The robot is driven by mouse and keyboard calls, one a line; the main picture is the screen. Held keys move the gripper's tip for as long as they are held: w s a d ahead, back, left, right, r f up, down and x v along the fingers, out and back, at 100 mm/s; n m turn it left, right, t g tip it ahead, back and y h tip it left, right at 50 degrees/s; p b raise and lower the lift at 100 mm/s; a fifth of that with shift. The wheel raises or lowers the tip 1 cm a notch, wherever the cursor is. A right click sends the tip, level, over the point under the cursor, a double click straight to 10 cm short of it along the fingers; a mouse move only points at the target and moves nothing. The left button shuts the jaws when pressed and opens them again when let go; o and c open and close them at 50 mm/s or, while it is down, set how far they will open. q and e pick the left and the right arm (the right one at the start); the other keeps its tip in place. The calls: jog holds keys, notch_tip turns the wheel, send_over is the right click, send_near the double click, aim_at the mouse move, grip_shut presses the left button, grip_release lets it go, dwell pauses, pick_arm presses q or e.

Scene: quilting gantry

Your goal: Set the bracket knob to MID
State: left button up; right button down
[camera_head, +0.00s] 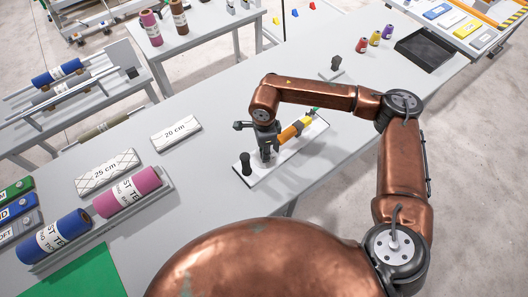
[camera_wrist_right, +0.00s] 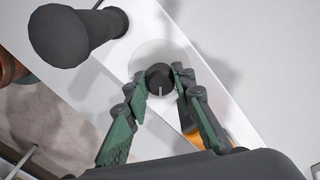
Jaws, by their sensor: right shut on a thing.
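The bracket is a white plate (camera_head: 262,178) lying on the grey table; it also shows in the wrist view (camera_wrist_right: 118,62). In the wrist view, a small black knob (camera_wrist_right: 160,76) with a pale pointer line sits on a round light disc (camera_wrist_right: 150,50). The line points toward the bottom of the picture. My right gripper (camera_wrist_right: 160,84) is shut on the knob, one finger on each side. In the head view my right gripper (camera_head: 266,153) reaches down over the plate and hides the knob. I cannot read any setting marks. My left gripper is not in view.
A black handle (camera_head: 246,165) stands on the plate's near end, close to the gripper. An orange cylinder (camera_head: 290,133) lies past it. White blocks marked 25 cm (camera_head: 106,173) and 20 cm (camera_head: 176,133) lie left. A black tray (camera_head: 424,50) is far right.

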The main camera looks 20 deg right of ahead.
dwell(0.3)
jog(key=c, duration=1.6)
grip_release()
notch_tip(320, 180, up, 12)
jog(key=shift+f, duration=0.1)
